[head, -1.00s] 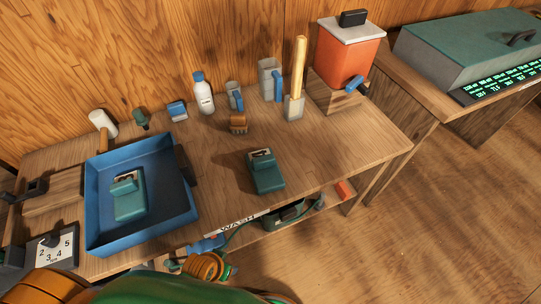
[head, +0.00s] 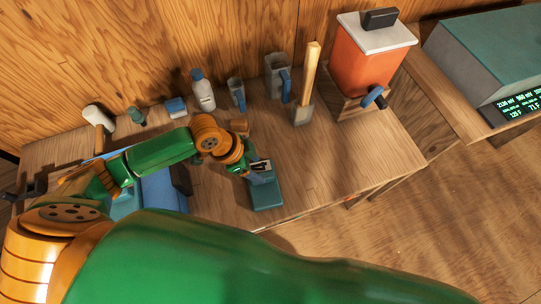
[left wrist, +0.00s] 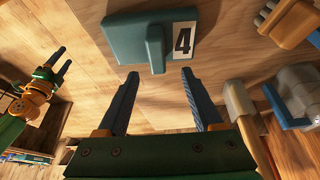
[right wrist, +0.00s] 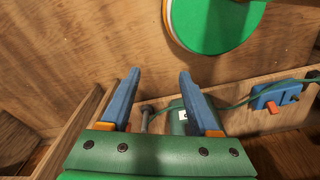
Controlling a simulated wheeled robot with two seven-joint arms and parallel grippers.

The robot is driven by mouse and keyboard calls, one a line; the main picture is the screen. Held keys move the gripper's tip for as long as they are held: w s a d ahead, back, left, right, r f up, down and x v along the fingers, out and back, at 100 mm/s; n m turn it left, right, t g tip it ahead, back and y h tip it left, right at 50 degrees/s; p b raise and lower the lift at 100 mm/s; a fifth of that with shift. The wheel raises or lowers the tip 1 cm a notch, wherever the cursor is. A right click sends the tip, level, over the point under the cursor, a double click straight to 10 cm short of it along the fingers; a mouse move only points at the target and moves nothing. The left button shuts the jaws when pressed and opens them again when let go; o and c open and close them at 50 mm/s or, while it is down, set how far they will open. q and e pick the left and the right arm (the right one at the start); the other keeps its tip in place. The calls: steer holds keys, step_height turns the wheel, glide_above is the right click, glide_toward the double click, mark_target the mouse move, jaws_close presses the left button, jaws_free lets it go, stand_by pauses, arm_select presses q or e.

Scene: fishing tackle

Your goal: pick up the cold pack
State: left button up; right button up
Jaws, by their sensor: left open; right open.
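The cold pack, a teal block with a raised grip and a white label, lies flat on the wooden table (head: 266,192). In the left wrist view the pack (left wrist: 125,40) shows a "4" on its label. My left gripper (left wrist: 160,74) is open and empty, its fingertips just short of the pack's raised grip; whether they touch it I cannot tell. In the head view its fingers are partly hidden by the wrist. My right gripper (right wrist: 158,75) is open and empty, facing the wooden shelf area; it is not visible in the head view.
A blue tray (head: 160,190) is mostly hidden behind my arm. An orange dispenser (head: 368,60) stands at back right. The table right of the pack is clear.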

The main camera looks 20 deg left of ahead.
mark_target(262, 175)
arm_select(q)
steer(key=shift+w+f, duration=0.35)
steer(key=shift+w, duration=0.2)
steer(key=s+f, duration=0.2)
steer(key=shift+d+f, duration=0.4)
steer(key=shift+x, duration=1.15)
steer(key=shift+w+f, duration=0.3)
steer(key=shift+w, duration=0.2)
steer(key=shift+c, duration=1.1)
steer(key=shift+s+r, duration=0.15)
steer(key=shift+s, duration=0.1)
jaws_close()
steer(key=shift+w, duration=0.15)
arm_select(e)
steer(key=shift+s+d+r, duration=0.1)
steer(key=shift+s, duration=0.75)
